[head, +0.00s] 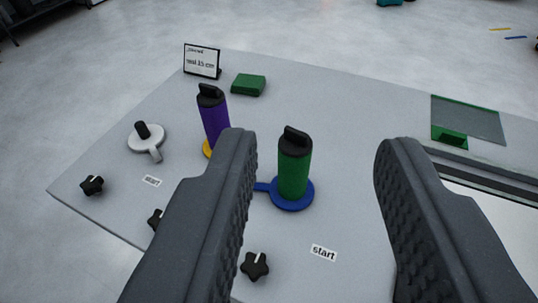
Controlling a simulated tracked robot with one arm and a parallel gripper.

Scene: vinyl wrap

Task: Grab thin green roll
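The green roll (293,174) stands upright on a round blue base (292,204), with a black cap on top. It is in the middle of the head view. My gripper (314,150) is open, with its two dark textured fingers wide apart. The green roll shows between the fingers, nearer the left one, and lies beyond them. Nothing is held. The left finger hides part of the blue base's handle.
A purple roll (212,121) stands on a yellow base, partly behind the left finger. A white holder (146,138), black knobs (255,265), a small sign (202,61) and a green block (248,85) are on the grey table (345,110). A framed panel (470,118) is at right.

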